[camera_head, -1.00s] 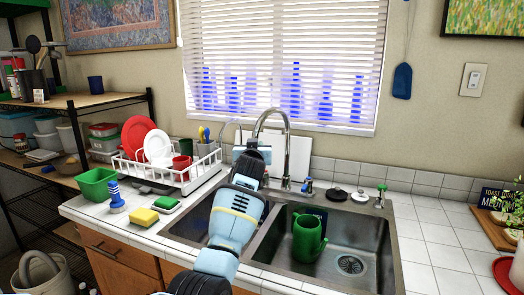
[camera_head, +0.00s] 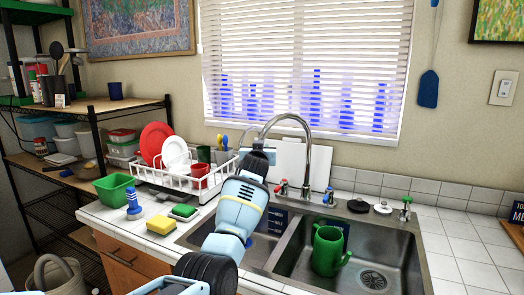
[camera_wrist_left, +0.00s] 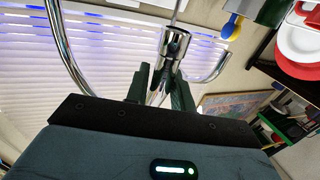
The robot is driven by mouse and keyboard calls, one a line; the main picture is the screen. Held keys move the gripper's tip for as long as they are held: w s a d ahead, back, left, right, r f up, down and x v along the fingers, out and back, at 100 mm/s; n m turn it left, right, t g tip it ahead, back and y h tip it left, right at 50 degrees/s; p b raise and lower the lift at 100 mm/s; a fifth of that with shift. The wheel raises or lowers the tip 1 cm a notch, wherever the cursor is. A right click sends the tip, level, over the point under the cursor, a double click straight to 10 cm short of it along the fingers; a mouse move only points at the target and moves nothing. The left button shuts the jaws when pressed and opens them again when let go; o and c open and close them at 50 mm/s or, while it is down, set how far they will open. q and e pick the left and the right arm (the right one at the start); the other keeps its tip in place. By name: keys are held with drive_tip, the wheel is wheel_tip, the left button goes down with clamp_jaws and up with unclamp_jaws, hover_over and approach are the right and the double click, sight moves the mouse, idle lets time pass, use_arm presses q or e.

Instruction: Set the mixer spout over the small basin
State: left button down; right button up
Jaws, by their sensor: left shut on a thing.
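The chrome mixer spout (camera_head: 290,118) arches up from its base behind the sink and bends left. My left gripper (camera_head: 258,158) is shut at the spout's free end. In the left wrist view the chrome spout tip (camera_wrist_left: 174,45) sits between the dark fingers of my left gripper (camera_wrist_left: 160,90). The small basin (camera_head: 262,246) is the left one, largely hidden behind my left arm. The spout end appears above the rear of this basin; its exact depth is hard to tell. My right gripper is out of view.
A white dish rack (camera_head: 190,182) with plates stands left of the sink. A green tub (camera_head: 114,188), a blue-handled brush (camera_head: 133,206) and a yellow sponge (camera_head: 160,225) are on the left counter. A red-topped tap handle (camera_head: 282,186) stands beside the spout base.

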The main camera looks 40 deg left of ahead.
use_arm(q)
drive_tip(key=shift+s+a+r, duration=0.1)
drive_tip(key=shift+r, duration=0.35)
drive_tip(key=c, duration=1.5)
unclamp_jaws()
drive_tip(key=shift+o, duration=1)
drive_tip(key=shift+s, duration=0.1)
drive_tip(key=shift+f, duration=0.2)
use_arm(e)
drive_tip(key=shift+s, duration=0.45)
use_arm(q)
drive_tip(key=p+v, duration=0.1)
drive_tip(key=v, duration=0.6)
drive_tip(key=shift+s+d, duration=0.3)
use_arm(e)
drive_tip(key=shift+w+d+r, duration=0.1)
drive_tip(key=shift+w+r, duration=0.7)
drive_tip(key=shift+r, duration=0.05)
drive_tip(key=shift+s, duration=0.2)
